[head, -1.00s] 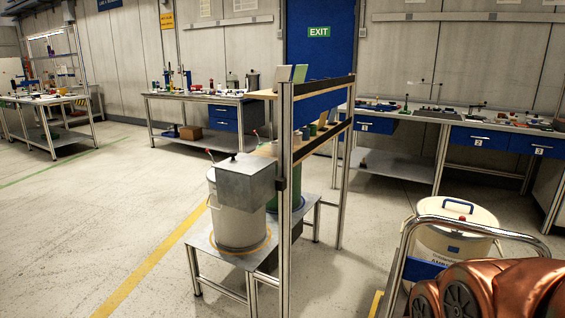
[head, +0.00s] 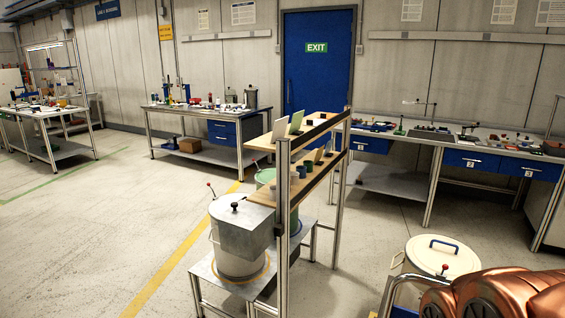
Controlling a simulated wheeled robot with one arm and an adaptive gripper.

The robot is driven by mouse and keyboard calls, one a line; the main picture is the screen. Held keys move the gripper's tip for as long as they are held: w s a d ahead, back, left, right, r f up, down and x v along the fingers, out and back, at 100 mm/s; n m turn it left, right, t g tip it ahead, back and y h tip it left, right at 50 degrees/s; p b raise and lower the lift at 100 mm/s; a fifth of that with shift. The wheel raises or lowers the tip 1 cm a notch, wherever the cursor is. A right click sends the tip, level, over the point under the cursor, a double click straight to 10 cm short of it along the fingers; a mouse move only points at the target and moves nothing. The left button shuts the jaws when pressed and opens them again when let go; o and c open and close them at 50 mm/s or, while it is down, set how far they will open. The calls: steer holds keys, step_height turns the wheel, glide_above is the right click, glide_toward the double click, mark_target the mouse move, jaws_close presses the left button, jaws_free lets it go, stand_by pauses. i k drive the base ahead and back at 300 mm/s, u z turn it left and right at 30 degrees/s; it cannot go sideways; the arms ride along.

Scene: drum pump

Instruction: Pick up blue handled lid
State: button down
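The lid (head: 425,252) is a round, cream-white disc with a blue arched handle (head: 445,241) on top, at the lower right of the head view. It sits on a cream drum (head: 398,263) whose lower part is hidden. A small red knob shows by the front of the lid. Copper-coloured rounded parts at the bottom right cover the area in front of the drum. My gripper is not in view, and nothing is seen touching the lid.
A metal-framed shelf (head: 336,190) stands left of the drum. Workbenches (head: 395,180) line the back wall. Open floor (head: 350,270) lies between shelf and drum.

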mark_target(427, 252)
steer(key=z, duration=2.35)
steer(key=i, duration=2.05)
steer(key=u, duration=3.85)
